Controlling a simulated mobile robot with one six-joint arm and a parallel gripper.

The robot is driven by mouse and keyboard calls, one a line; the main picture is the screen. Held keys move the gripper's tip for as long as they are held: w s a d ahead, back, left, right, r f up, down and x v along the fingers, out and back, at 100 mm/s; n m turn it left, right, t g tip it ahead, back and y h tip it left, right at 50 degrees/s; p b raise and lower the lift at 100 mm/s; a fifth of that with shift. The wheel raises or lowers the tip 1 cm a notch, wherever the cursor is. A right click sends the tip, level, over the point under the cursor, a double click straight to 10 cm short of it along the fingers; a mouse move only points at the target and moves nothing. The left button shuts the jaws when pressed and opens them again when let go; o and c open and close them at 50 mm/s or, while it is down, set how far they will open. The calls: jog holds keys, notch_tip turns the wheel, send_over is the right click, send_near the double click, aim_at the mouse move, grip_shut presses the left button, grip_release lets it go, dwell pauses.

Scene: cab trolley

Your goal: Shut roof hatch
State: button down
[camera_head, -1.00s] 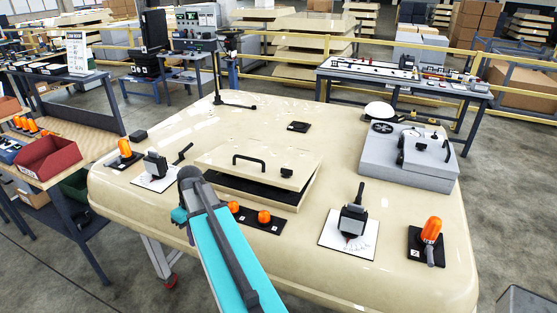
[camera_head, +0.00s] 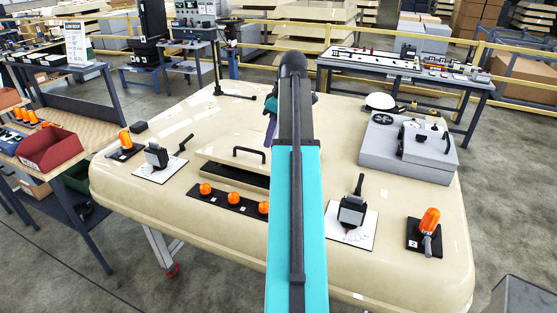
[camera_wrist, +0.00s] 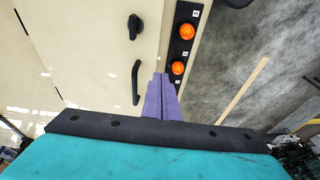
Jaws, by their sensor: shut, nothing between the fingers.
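The roof hatch (camera_head: 225,151) is a cream lid in the middle of the cream cab roof (camera_head: 130,185). Its front edge stands raised, with a dark gap under it. It has a black bar handle (camera_head: 249,151); the wrist view also shows this handle (camera_wrist: 136,82) and a black latch knob (camera_wrist: 135,27). My arm hides the hatch's right part in the head view. My gripper (camera_wrist: 161,82) has purple fingers, closed together and empty. In the wrist view they appear just beside the handle, near the lid's edge; I cannot tell whether they touch anything.
Three orange buttons (camera_head: 234,198) sit on a black strip before the hatch. Lever boxes (camera_head: 156,156) (camera_head: 352,211) and orange beacons (camera_head: 125,138) (camera_head: 429,220) flank it. A grey case (camera_head: 405,155) lies on the roof's right.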

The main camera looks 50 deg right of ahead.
jog(key=s+d+r, duration=0.3)
jog(key=s+r, duration=0.2)
jog(key=shift+s+d+r+n, duration=0.15)
jog(key=shift+r+n, duration=0.15)
jog(key=shift+r, duration=0.1)
jog(key=shift+f, duration=0.25)
jog(key=shift+w+b+x, duration=0.1)
jog(key=shift+b+x, duration=0.5)
jog(key=shift+x, duration=1.75)
jog(key=shift+w+b+x, duration=0.15)
jog(key=shift+b+x, duration=0.4)
jog(key=shift+x, duration=1.8)
jog(key=shift+s+a+f+p, duration=0.15)
jog(key=shift+f+p, duration=0.1)
jog(key=shift+f, duration=0.4)
jog(key=shift+w+a+f+p, duration=0.15)
jog(key=shift+f+p, duration=0.1)
jog(key=shift+f, duration=0.4)
jog(key=shift+s+a+f+p, duration=0.15)
jog(key=shift+f+p, duration=0.1)
jog(key=shift+f, duration=0.45)
